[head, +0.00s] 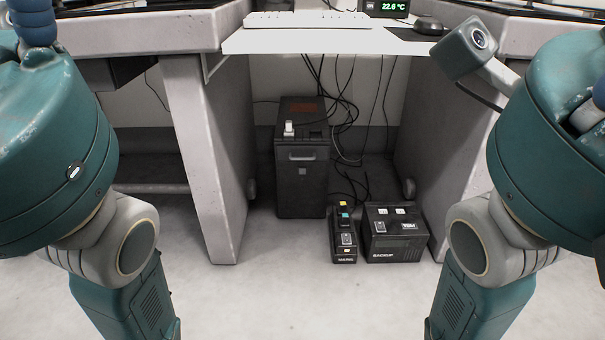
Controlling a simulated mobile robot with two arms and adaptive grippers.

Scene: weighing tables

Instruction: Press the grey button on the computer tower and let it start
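A dark computer tower (289,190) stands on the floor under the desk, between the two pale desk supports. A small grey square, which looks like the button (303,171), is on its front below a light handle-like bar (302,155). A small white piece (289,129) and a dim red marking (303,107) show on its top. I cannot tell whether the tower is running. My two teal arms come down at the left and right edges of the head view. Both grippers are outside the picture.
A black box marked BACKUP (393,245) and a narrow power block (343,240) stand in front of the tower, to its right. Loose cables (341,120) hang behind it. The desk shelf (330,42) overhangs with a keyboard (307,19). The floor in front is clear.

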